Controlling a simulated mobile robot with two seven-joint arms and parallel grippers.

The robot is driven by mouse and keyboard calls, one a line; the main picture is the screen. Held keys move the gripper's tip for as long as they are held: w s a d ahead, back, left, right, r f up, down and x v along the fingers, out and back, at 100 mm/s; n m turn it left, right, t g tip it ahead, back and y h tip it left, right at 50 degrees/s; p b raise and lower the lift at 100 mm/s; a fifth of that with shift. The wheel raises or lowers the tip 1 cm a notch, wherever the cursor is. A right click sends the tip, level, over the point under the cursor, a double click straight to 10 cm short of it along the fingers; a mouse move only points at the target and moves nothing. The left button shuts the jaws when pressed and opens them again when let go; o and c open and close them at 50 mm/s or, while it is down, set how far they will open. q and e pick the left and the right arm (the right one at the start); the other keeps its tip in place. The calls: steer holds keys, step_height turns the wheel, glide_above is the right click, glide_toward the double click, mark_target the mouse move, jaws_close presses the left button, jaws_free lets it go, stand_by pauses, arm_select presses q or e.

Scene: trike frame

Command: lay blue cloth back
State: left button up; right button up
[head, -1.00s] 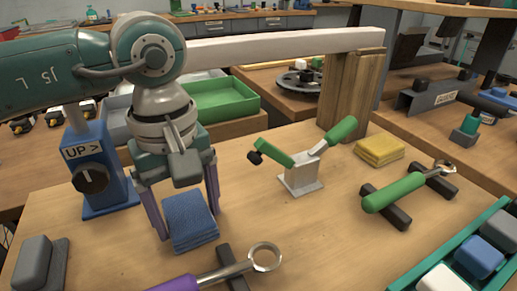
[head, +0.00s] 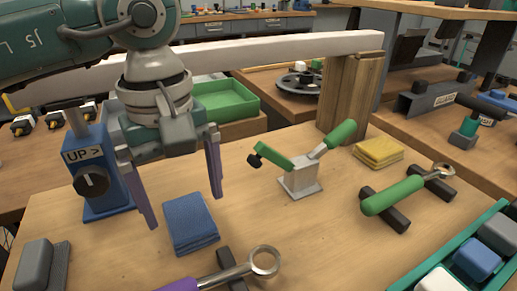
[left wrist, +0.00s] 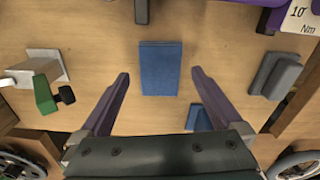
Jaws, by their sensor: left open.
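The blue cloth (head: 190,224) lies folded flat on the wooden table in the head view. It also shows in the left wrist view (left wrist: 160,68), ahead of the fingertips. My left gripper (head: 184,209) is open and empty, with purple fingers set wide apart. It hangs above and slightly behind the cloth, apart from it. In the left wrist view its fingers (left wrist: 160,74) point toward the cloth, one on each side. My right gripper is not in view.
A blue box marked UP (head: 95,170) with a black knob stands left of the cloth. A purple-handled ring tool (head: 230,272) lies close in front. A white stand with green handles (head: 300,176) and a yellow cloth (head: 378,152) are to the right. The table between is clear.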

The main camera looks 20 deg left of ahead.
mark_target(189, 220)
arm_select(q)
step_height(189, 220, up, 8)
steer(key=shift+r, duration=0.25)
stand_by(1.5)
